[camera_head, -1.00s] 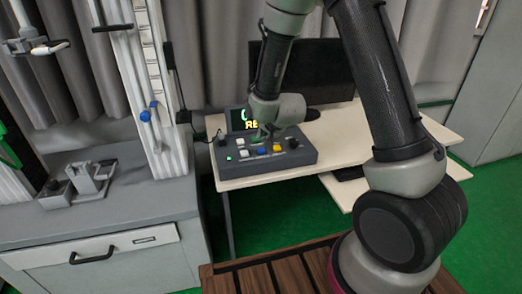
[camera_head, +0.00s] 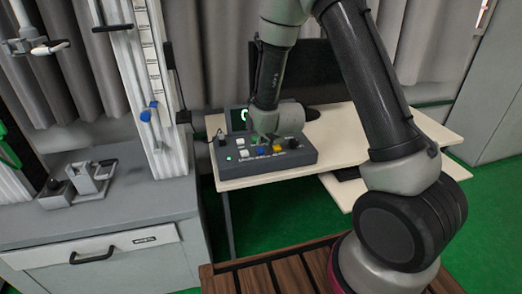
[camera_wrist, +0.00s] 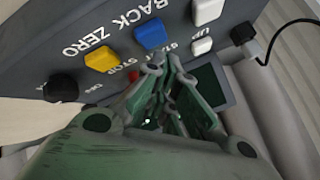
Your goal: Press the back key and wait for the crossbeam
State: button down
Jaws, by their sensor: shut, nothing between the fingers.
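The grey control box (camera_head: 300,157) with coloured keys stands on the pale desk. In the wrist view a blue key (camera_wrist: 150,35) lies beside the word BACK, and a yellow key (camera_wrist: 102,60) beside ZERO. My gripper (camera_wrist: 162,66) is shut and empty, its tips low over the panel near the START and STOP labels, just short of the blue key in the picture. I cannot tell if they touch the panel. A red key (camera_wrist: 134,76) is partly hidden by the fingers. The drop tower (camera_head: 137,85) stands at left; I cannot tell which part is its crossbeam.
White keys (camera_wrist: 207,11) and black knobs (camera_wrist: 61,88) sit around the blue and yellow keys. A monitor (camera_head: 325,75) stands behind. A grey cabinet (camera_head: 120,215) bears the tower and a metal fixture (camera_head: 75,185).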

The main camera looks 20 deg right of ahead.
jog(key=shift+f, duration=0.15)
dwell(0.7)
jog(key=shift+f, duration=0.3)
